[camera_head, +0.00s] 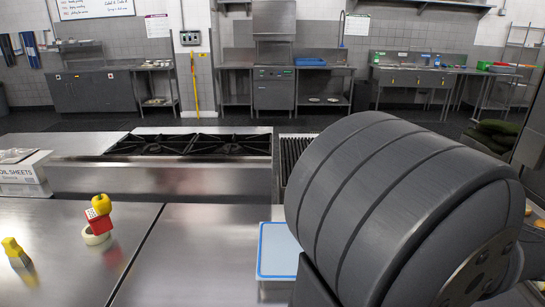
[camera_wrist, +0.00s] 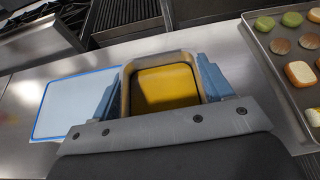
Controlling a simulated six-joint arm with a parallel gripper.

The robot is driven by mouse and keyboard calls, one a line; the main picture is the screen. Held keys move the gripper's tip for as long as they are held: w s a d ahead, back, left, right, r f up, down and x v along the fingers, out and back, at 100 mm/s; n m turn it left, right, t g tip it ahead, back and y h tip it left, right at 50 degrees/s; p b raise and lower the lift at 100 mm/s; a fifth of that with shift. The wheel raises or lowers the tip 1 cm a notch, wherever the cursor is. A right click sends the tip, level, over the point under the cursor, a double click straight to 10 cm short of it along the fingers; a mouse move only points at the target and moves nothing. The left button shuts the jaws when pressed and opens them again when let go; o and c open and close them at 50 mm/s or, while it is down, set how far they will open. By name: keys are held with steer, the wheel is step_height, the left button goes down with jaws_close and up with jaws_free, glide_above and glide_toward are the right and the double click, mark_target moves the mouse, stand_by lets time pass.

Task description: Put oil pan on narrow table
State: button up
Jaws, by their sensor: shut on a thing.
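The oil pan (camera_wrist: 160,59), a small squarish pan with yellow oil inside, shows in the wrist view between the two blue-grey fingers of my gripper (camera_wrist: 160,80). My gripper is shut on it. Steel tabletop (camera_wrist: 228,65) lies below and around the pan; its exact height above the steel is hard to tell. In the head view my arm hides the gripper and the pan. A steel worktop (camera_head: 205,240) fills the front there; I cannot tell which surface is the narrow table.
A white board with a blue edge (camera_head: 278,250) lies beside my arm, and left of the pan in the wrist view. A tray of food pieces (camera_wrist: 290,88) is at right. A yellow, red and cream stack (camera_head: 100,222) and a yellow-topped item (camera_head: 14,250) stand left. Stove burners (camera_head: 190,144) are behind.

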steer(key=w+a+n+y, duration=0.2)
steer(key=w+a, duration=0.7)
steer(key=w, duration=0.4)
steer(key=w+a+n+y, duration=0.2)
steer(key=w+a+y, duration=0.1)
steer(key=w+a, duration=0.85)
steer(key=w+a+n+g+y, duration=0.1)
steer(key=w+a, duration=0.4)
steer(key=a, duration=0.6)
steer(key=w+a+n+g+y, duration=0.15)
steer(key=w+a, duration=0.35)
steer(key=a, duration=0.5)
steer(key=w+a+n+y, duration=0.1)
steer(key=w+a, duration=0.4)
steer(key=a, duration=0.6)
steer(key=a+n+g+y, duration=0.1)
steer(key=a+n+g, duration=0.1)
steer(key=a, duration=1.5)
steer(key=n+g+y, duration=0.3)
steer(key=n+g, duration=0.1)
glide_above(50, 238)
step_height(50, 238, down, 9)
steer(key=shift+t, duration=0.25)
steer(key=shift+f, duration=5.7)
steer(key=shift+f, duration=0.1)
